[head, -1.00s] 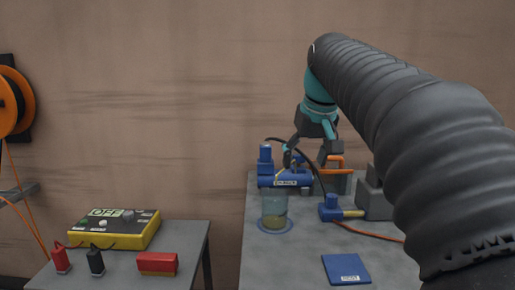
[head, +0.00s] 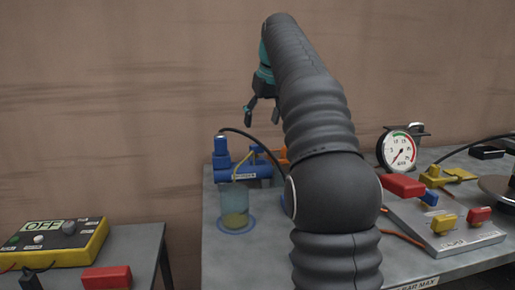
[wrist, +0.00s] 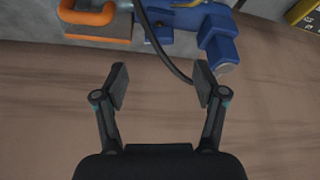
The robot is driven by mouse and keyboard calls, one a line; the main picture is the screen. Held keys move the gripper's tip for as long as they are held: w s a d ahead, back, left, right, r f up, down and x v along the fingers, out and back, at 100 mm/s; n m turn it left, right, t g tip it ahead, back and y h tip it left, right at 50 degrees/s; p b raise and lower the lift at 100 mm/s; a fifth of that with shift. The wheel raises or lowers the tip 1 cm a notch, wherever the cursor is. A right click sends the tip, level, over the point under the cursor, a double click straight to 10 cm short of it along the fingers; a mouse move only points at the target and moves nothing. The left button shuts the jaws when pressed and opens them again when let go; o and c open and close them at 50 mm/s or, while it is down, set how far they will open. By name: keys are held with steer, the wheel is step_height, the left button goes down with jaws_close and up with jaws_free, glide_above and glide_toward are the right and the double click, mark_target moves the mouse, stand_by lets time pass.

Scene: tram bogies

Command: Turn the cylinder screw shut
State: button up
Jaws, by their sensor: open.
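The blue cylinder (head: 245,171) lies level on the grey table, with a pale label on its side and an upright blue part (head: 221,150) at its left end. Which part is its screw I cannot tell. A clear jar (head: 235,205) with yellowish liquid stands below it. My gripper (head: 262,112) is open and empty, above the cylinder and apart from it. In the wrist view, my gripper (wrist: 161,85) has its fingers spread against the wall, and the blue cylinder (wrist: 185,18) shows beyond them at the top.
A black hose (wrist: 160,45) runs from the cylinder between my fingers in the picture. An orange clamp (wrist: 90,14) sits beside it. A round gauge (head: 398,150) and a board with red and yellow levers (head: 445,225) stand right. My arm hides the table's middle.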

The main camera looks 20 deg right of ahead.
mark_target(257, 145)
steer(key=b+x, duration=0.2)
steer(key=x, duration=0.7)
steer(key=shift+f, duration=0.1)
steer(key=c, duration=1.1)
steer(key=shift+r+m+p, duration=0.2)
steer(key=shift+m+p, duration=0.35)
steer(key=shift+m, duration=0.05)
steer(key=shift+c, duration=0.2)
steer(key=shift+f+m+h+p, duration=0.15)
steer(key=shift+m+h+p, duration=0.45)
steer(key=shift+m, duration=0.3)
steer(key=o, duration=1.1)
